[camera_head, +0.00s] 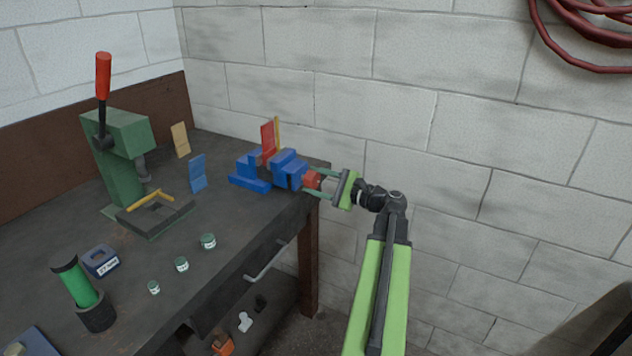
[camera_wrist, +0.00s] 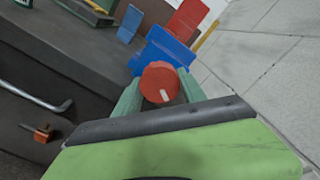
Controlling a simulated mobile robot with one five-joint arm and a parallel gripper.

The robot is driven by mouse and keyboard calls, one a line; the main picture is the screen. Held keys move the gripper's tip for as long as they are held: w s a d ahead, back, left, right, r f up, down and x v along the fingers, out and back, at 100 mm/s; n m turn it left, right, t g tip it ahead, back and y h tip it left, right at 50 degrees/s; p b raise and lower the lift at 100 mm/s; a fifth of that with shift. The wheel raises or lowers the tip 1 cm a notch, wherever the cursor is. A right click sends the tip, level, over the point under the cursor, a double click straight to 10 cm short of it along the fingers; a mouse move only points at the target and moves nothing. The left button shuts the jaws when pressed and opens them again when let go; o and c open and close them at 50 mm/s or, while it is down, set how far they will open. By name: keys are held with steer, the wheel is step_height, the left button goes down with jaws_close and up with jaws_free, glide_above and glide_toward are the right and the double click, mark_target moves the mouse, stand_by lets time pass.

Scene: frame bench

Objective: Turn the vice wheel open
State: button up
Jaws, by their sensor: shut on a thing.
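The blue vice (camera_head: 286,168) stands at the back right corner of the dark bench. Its red wheel (camera_head: 312,180) faces right, toward my arm. A red plate (camera_head: 268,141) and a thin yellow piece stand upright at the vice's jaws; I cannot tell if they are clamped. My gripper (camera_head: 318,181) is shut on the wheel, one finger on each side. In the wrist view the red wheel (camera_wrist: 160,82) lies between the two green fingers, with a white mark on its face. The blue vice body (camera_wrist: 163,46) shows behind it, partly hidden.
A green press (camera_head: 122,160) with a red-topped lever stands at the left. A blue plate (camera_head: 198,172) and a tan plate (camera_head: 180,140) stand near the vice. Several small jars, including one (camera_head: 208,241), sit toward the front. A drawer handle (camera_head: 265,262) juts from the bench front.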

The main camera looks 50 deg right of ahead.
steer(key=o, duration=1.4)
steer(key=v, duration=1.7)
steer(key=shift+s, duration=0.2)
steer(key=shift+f, duration=0.1)
